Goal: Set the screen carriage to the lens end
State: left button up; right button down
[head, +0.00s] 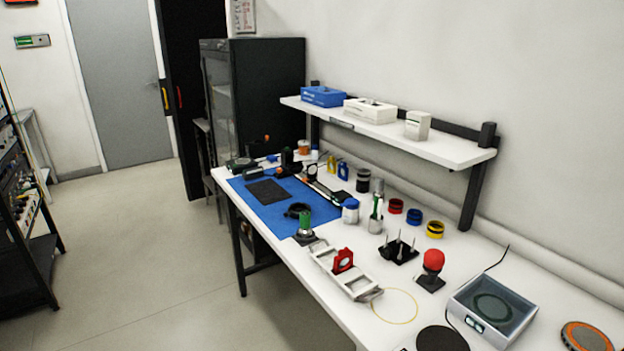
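A pale grey rail-like frame (328,263) lies near the front edge of the bench. A red upright piece with a round opening (343,261) stands around its middle, between its two ends. A dark narrow rail (329,193) lies at the right side of the blue mat, with a small dark ring-shaped piece (312,172) standing at its far end. I cannot tell from this distance which piece is the screen carriage or which end is the lens end. Neither of my grippers shows in the head view.
The blue mat (268,210) fills the far left of the bench. A green-and-black item (305,225), pronged black stand (398,248), red ball on a base (432,262) and clear-topped box (492,306) stand around the frame. A white shelf (455,148) overhangs the back.

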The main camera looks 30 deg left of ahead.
aim_at(311, 169)
jog(key=i+j, duration=0.15)
jog(key=j, duration=0.25)
jog(key=i+j, duration=0.1)
jog(key=j, duration=0.25)
jog(key=i+j, duration=0.15)
jog(key=j, duration=0.25)
